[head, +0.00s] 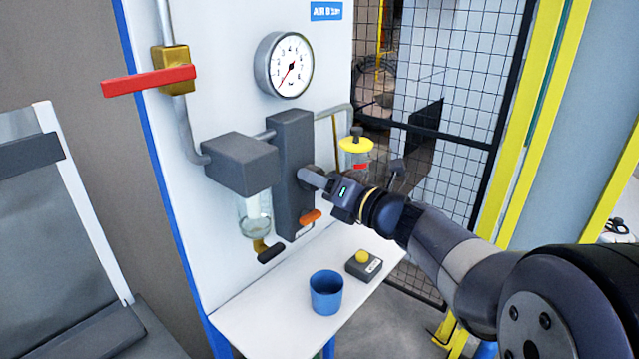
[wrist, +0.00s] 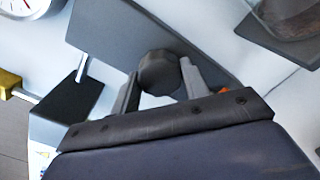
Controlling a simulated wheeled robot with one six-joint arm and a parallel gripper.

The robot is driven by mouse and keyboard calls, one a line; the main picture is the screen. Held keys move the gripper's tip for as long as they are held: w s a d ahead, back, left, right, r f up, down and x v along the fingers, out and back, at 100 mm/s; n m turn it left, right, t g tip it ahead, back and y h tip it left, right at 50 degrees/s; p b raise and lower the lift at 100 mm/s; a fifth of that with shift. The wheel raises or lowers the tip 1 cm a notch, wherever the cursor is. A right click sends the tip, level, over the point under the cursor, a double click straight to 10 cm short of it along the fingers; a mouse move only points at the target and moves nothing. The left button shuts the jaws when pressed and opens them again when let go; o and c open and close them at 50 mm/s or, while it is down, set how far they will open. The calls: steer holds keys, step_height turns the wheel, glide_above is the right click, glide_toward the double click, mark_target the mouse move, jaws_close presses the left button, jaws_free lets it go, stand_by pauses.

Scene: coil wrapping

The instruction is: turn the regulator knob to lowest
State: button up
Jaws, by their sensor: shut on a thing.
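The regulator is a tall dark grey block (head: 293,150) on the white panel in the head view. Its round dark knob (wrist: 159,72) shows clearly in the wrist view, between my two grey fingers. My gripper (head: 312,177) reaches the front of the block from the right and is shut on the knob; in the head view the fingers largely hide it. The pressure gauge (head: 284,64) above has its red needle pointing down and left. No mark on the knob is readable.
A red-handled valve (head: 150,80) is at upper left. A filter bowl (head: 254,213) hangs left of the regulator, and a yellow-topped unit (head: 356,146) is on the right. A blue cup (head: 326,293) and a yellow-button box (head: 363,265) stand on the shelf below.

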steer(key=shift+w+d+f+n+g+y+b, duration=0.1)
steer(key=shift+n+g+y+b, duration=0.2)
steer(key=shift+n+b, duration=7.85)
steer(key=shift+n+g+y+b, duration=0.3)
steer(key=shift+n+b, duration=6.3)
steer(key=shift+n, duration=2.95)
steer(key=o, duration=1)
